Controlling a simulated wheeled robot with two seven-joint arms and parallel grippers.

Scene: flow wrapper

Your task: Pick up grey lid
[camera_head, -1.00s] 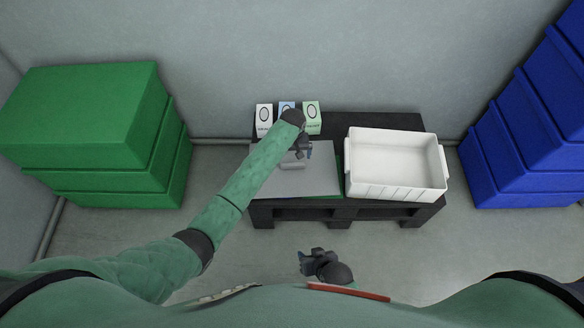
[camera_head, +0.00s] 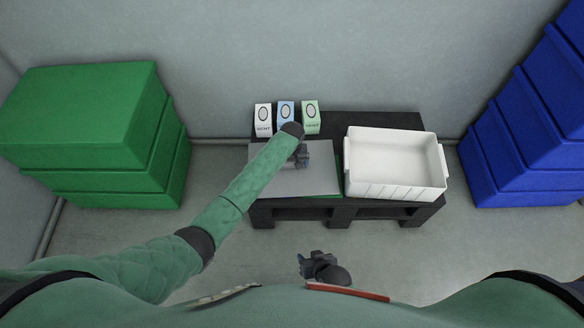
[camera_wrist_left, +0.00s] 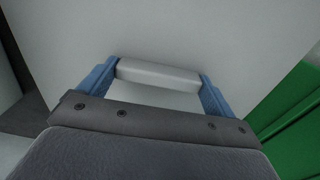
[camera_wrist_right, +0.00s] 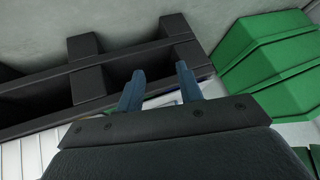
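The grey lid (camera_head: 262,180) is a flat sheet with a raised bar handle, lying at the left of the dark pallet. My left gripper (camera_head: 302,157) is over its handle. In the left wrist view the handle (camera_wrist_left: 160,75) spans between the blue fingertips of my left gripper (camera_wrist_left: 160,72), with no clear gap at either end. The lid looks level; I cannot tell whether it is off what lies below. My right gripper (camera_head: 305,265) is empty, low near my body. In the right wrist view its fingers (camera_wrist_right: 160,78) stand apart.
A white crate (camera_head: 395,190) stands right of the lid on the pallet (camera_head: 390,212). Green shows under the lid's edge. White (camera_head: 263,118), blue (camera_head: 286,115) and green (camera_head: 311,117) cartons stand behind. Green bins (camera_head: 90,115) are left, blue bins (camera_head: 520,150) right.

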